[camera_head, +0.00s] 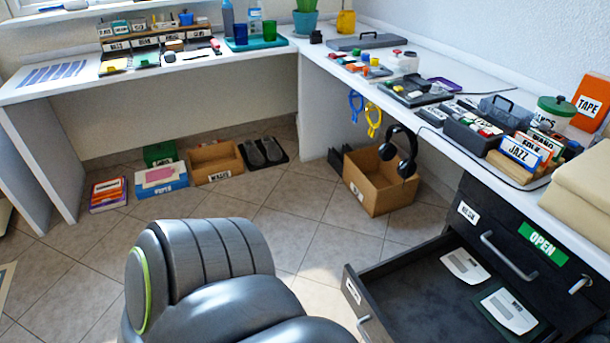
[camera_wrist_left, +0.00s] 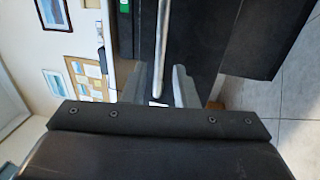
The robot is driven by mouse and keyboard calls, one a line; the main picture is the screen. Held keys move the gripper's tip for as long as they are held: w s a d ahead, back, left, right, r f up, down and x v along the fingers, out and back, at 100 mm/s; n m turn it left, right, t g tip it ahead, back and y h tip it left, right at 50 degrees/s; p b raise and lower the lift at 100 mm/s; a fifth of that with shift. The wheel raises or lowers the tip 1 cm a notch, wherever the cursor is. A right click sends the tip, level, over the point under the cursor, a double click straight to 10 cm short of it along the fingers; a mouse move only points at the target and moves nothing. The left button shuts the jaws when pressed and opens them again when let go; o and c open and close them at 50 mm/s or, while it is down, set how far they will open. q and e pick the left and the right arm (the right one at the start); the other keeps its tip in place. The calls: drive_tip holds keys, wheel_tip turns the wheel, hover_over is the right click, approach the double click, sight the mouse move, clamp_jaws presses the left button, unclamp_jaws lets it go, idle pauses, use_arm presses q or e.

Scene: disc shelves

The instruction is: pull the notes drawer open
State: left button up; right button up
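In the head view a dark drawer (camera_head: 400,284) stands pulled out low in the black cabinet, with two pale labelled items (camera_head: 510,309) lying inside. Its front has a white label (camera_head: 353,290), too small to read, and a metal handle (camera_head: 372,330) at the picture's bottom edge. A drawer front with another handle (camera_head: 508,257) is shut above it. In the left wrist view my left gripper (camera_wrist_left: 160,82) has its fingers apart, with a metal handle bar (camera_wrist_left: 162,45) between them; which drawer bears this bar is not certain. My right gripper is not in view.
A green OPEN sign (camera_head: 542,243) is on the cabinet face. The desk above carries disc boxes (camera_head: 527,152).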

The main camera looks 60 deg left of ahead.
use_arm(q)
drive_tip(key=s+f, duration=0.2)
drive_tip(key=s, duration=0.9)
drive_tip(key=shift+s+a+b, duration=0.2)
drive_tip(key=shift+s+b, duration=0.1)
drive_tip(key=shift+s, duration=0.05)
drive_tip(key=shift+w+f, duration=0.1)
